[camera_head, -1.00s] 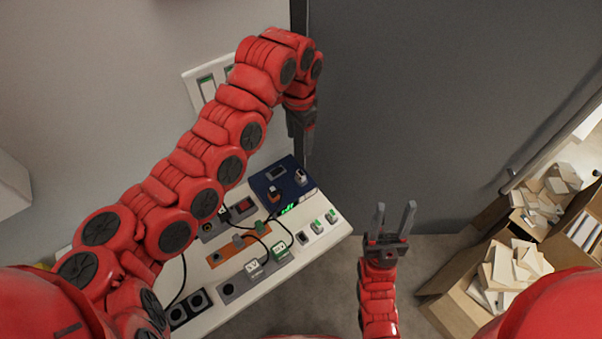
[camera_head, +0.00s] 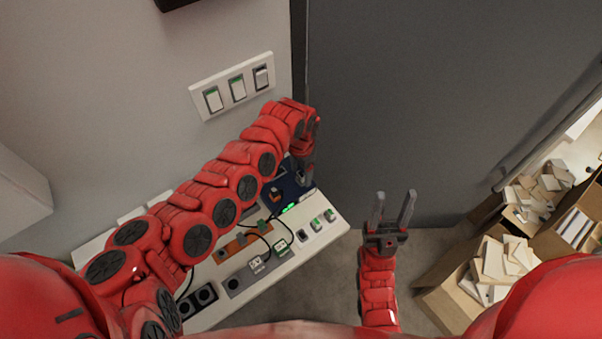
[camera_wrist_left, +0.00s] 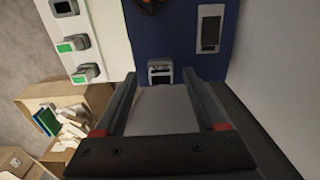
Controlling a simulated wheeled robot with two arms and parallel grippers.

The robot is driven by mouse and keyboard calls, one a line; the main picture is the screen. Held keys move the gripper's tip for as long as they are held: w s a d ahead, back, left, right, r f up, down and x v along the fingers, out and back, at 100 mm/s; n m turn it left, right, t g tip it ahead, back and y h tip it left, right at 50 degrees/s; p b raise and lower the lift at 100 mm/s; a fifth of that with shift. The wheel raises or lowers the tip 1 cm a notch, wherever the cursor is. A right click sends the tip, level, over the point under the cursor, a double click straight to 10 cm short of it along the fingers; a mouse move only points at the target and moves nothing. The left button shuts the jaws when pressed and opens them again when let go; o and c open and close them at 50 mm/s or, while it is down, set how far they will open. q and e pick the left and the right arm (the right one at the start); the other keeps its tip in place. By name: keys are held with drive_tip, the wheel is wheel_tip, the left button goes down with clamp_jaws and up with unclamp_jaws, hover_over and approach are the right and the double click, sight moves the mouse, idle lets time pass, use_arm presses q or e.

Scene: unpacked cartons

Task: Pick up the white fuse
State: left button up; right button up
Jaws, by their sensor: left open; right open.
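A small pale block with a dark face, which looks like the white fuse (camera_wrist_left: 160,72), sits at the edge of the blue panel (camera_wrist_left: 215,65) in the left wrist view. My left gripper (camera_wrist_left: 160,80) is open, with its fingertips on either side of this block; I cannot tell whether they touch it. In the head view my left gripper (camera_head: 303,180) is over the right part of the blue panel (camera_head: 283,200) and largely hides the block. My right gripper (camera_head: 391,208) is open and empty, to the right of the table.
The white table (camera_head: 325,238) holds green-topped switches (camera_head: 316,224), an orange strip (camera_head: 235,247), cables and black sockets (camera_head: 205,295). A triple wall switch (camera_head: 237,88) is behind my left arm. Open cartons (camera_head: 455,305) stand at the right. Floor between is clear.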

use_arm(q)
drive_tip(key=shift+f, duration=0.15)
drive_tip(key=shift+c, duration=0.6)
clamp_jaws()
drive_tip(key=shift+w, duration=0.1)
